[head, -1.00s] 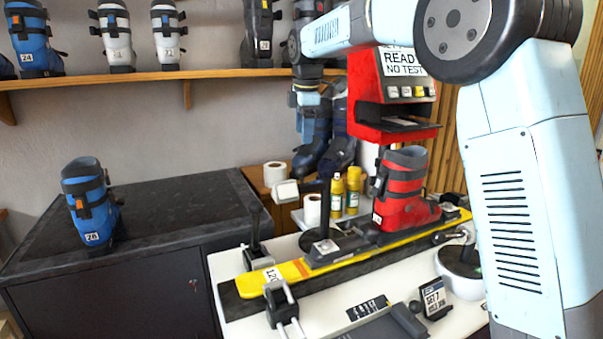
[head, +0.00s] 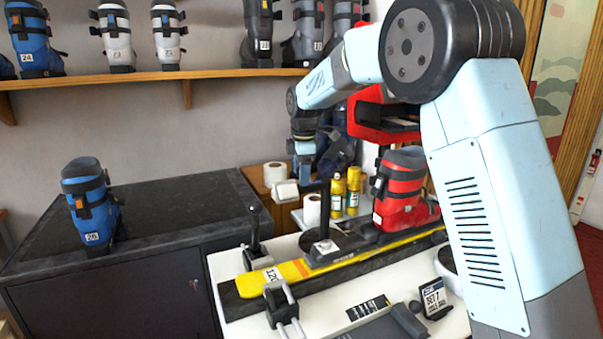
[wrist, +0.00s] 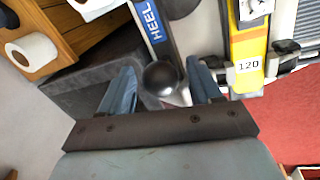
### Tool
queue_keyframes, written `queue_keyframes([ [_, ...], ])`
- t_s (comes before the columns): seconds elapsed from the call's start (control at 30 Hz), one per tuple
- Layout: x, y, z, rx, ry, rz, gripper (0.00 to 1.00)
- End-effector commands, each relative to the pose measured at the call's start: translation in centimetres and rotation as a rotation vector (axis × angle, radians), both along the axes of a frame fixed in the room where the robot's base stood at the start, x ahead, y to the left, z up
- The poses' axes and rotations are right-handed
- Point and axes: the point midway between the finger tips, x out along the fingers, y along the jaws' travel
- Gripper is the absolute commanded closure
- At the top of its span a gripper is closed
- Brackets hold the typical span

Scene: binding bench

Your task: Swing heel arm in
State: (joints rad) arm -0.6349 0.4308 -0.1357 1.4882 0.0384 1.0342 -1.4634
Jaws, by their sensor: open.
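The heel arm (wrist: 152,24), a dark bar with a blue HEEL label, runs down from the top of the wrist view and ends in a round black knob (wrist: 161,77). My gripper (wrist: 163,82) is open, with one blue finger on each side of the knob. I cannot tell whether either finger touches it. In the head view my gripper (head: 304,172) hangs above the left part of the bench, by a dark post (head: 325,208). The heel arm is hard to make out there.
A yellow ski (head: 350,253) with tag 120 lies along the white bench, bearing a red boot (head: 405,188). A black-handled clamp (head: 254,222) and yellow cans (head: 338,196) stand nearby. A blue boot (head: 90,205) stands on the dark cabinet (head: 160,215).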

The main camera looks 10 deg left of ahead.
Motion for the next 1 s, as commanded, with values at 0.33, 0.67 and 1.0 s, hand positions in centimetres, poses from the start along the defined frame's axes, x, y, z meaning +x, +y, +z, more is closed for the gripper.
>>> queue_keyframes([
  [0.33, 0.09, 0.0, -0.53, 0.0, 0.001, -0.001, 0.36],
  [0.67, 0.09, 0.0, -0.49, 0.0, 0.0, 0.0, 0.64],
  [1.0, 0.11, 0.01, -0.47, 0.0, 0.0, 0.0, 0.97],
])
